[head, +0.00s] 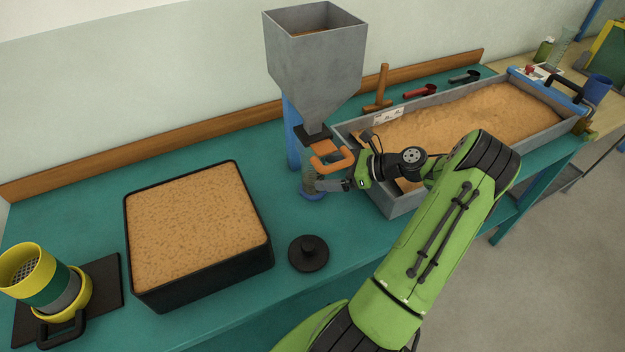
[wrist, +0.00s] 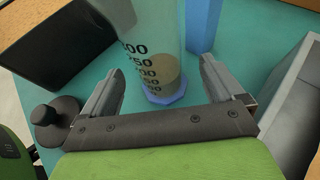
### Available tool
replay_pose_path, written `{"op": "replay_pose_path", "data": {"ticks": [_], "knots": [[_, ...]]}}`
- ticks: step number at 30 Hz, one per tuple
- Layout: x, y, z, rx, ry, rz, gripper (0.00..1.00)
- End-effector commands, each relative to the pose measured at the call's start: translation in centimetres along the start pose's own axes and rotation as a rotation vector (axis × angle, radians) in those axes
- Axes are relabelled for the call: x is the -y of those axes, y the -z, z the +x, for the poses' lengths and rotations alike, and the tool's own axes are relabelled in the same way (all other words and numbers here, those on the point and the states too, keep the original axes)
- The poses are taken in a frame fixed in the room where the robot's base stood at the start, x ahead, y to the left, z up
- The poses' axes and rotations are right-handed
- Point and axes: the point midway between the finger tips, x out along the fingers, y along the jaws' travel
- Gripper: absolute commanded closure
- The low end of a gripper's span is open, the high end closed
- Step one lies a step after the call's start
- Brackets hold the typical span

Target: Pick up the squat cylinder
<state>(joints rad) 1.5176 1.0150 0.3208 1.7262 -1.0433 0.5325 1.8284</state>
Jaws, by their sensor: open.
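The squat cylinder, a clear measuring cylinder with black graduations (wrist: 152,52), stands upright on a blue base. Sand-coloured material fills its lower part. In the head view the cylinder (head: 308,181) stands under the hopper spout, partly hidden by my gripper. My gripper (head: 327,185) is open and low beside it, reaching in from the right. In the wrist view my gripper's two fingers (wrist: 163,68) lie to either side of the cylinder's lower body, with gaps visible. I cannot tell how far the fingertips reach past it.
A grey hopper (head: 316,65) with an orange handle (head: 329,158) hangs just above, on a blue post (head: 291,135). A black sand-filled box (head: 200,283) stands left, a black knobbed disc (head: 308,254) in front. A long grey sand trough (head: 405,203) is on the right.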

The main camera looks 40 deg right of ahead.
Motion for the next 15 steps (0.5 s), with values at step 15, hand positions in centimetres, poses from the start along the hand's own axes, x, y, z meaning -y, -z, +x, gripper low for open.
{"op": "replay_pose_path", "data": {"ticks": [15], "knots": [[-0.3, -0.1, 5.1, 0.000, 0.000, -0.001, 0.06]]}}
